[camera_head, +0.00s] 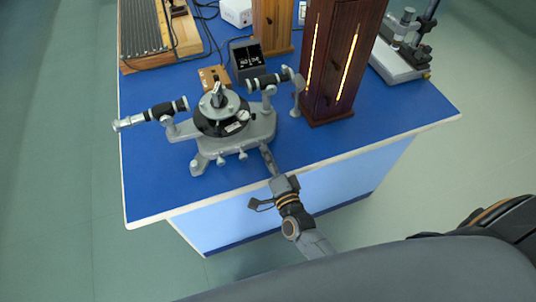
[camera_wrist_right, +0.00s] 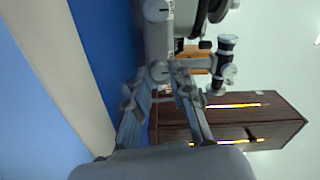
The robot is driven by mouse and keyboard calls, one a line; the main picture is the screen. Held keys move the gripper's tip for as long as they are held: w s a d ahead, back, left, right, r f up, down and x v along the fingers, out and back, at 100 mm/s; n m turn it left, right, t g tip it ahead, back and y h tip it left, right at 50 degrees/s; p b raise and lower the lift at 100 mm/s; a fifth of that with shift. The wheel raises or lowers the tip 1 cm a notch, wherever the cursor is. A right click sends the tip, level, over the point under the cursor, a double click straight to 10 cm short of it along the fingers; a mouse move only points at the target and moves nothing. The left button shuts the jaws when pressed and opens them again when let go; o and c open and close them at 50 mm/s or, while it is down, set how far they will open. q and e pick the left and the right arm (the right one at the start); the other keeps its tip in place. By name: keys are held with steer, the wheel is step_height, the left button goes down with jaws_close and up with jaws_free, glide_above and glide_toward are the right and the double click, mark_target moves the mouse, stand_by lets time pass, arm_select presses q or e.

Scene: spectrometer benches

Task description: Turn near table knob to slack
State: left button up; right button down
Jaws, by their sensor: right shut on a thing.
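The spectrometer (camera_head: 262,128) stands on the blue bench top near its front edge. It has a grey base, a dark round table (camera_head: 222,115) and two black-and-silver tubes. Two small grey knobs, a left one (camera_head: 221,160) and a right one (camera_head: 242,154), stick out at its front. My right gripper (camera_head: 266,150) reaches over the bench edge to the base's front right. In the wrist view its fingers (camera_wrist_right: 158,86) are closed around a small grey knob-like part (camera_wrist_right: 158,71). The fingers hide most of this part in the head view. My left gripper is out of view.
A tall dark wooden box (camera_head: 330,75) with glowing slits stands close right of the spectrometer. A small black box (camera_head: 246,60) and a wooden post (camera_head: 271,25) are behind. A grey instrument (camera_head: 398,62) is at back right. The bench's front left is clear.

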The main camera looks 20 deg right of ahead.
stand_by(0.5)
steer(key=c, duration=1.2)
jaws_free()
steer(key=shift+o, duration=0.2)
steer(key=shift+s+f, duration=0.1)
steer(key=shift+f, duration=0.05)
steer(key=shift+s, duration=0.15)
steer(key=s, duration=0.7)
steer(key=shift+s, duration=0.3)
steer(key=shift+d+r, duration=0.1)
steer(key=shift+r, duration=0.1)
